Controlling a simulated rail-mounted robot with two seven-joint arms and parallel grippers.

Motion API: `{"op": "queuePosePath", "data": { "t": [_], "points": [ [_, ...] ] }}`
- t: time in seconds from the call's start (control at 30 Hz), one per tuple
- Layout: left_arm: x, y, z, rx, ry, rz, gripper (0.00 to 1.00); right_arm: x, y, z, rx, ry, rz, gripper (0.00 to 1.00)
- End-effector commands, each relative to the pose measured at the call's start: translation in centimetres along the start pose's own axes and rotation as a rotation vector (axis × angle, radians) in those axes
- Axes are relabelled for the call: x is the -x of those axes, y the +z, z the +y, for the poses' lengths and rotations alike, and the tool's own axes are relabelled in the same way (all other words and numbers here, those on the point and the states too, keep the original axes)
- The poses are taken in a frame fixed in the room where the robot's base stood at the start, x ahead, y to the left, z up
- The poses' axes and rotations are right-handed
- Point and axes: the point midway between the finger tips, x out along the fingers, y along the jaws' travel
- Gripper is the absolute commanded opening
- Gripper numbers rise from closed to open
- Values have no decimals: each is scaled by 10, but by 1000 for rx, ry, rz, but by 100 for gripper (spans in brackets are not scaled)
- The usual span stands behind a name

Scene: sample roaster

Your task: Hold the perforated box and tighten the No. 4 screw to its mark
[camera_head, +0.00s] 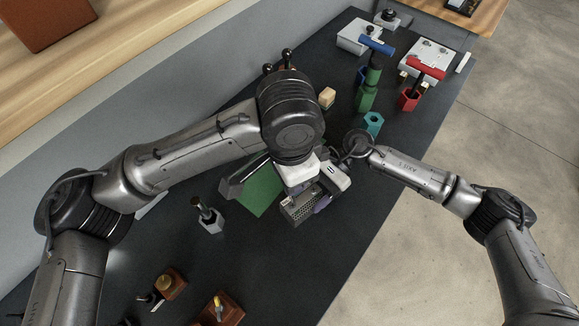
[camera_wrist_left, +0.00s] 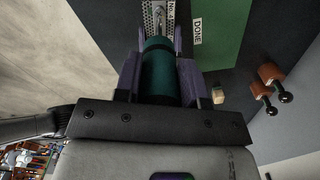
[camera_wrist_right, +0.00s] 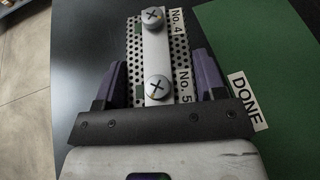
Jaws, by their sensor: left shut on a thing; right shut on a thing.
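The perforated box (camera_head: 298,213) is a grey metal box with a hole pattern, beside the green mat. My right gripper (camera_wrist_right: 158,62) has its purple fingers on either side of the box and is shut on it. In the right wrist view the screw No. 4 (camera_wrist_right: 153,18) and the screw No. 5 (camera_wrist_right: 158,88) sit on a plain strip, each with a cross slot and a label. My left gripper (camera_wrist_left: 160,62) is shut on a dark teal screwdriver handle (camera_wrist_left: 159,80). Its shaft points toward the perforated box near a "No." label. Whether the tip touches a screw cannot be told.
The green mat (camera_head: 259,192), labelled DONE, lies left of the box. A grey holder (camera_head: 210,220) and brown wooden blocks (camera_head: 170,284) stand at lower left. Green holder (camera_head: 366,97), red holder (camera_head: 408,99), teal hex piece (camera_head: 373,122) and white boxes (camera_head: 430,58) stand at the far end.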

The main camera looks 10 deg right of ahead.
Motion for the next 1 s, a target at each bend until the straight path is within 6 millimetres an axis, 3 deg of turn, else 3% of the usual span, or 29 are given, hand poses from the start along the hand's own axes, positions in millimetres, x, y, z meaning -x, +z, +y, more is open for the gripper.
{"op": "queuePosePath", "data": {
  "t": [1.0],
  "points": [
    [-8,0,0,0,-1,0,0,0,0,0,0,1,0,32]
  ]
}}
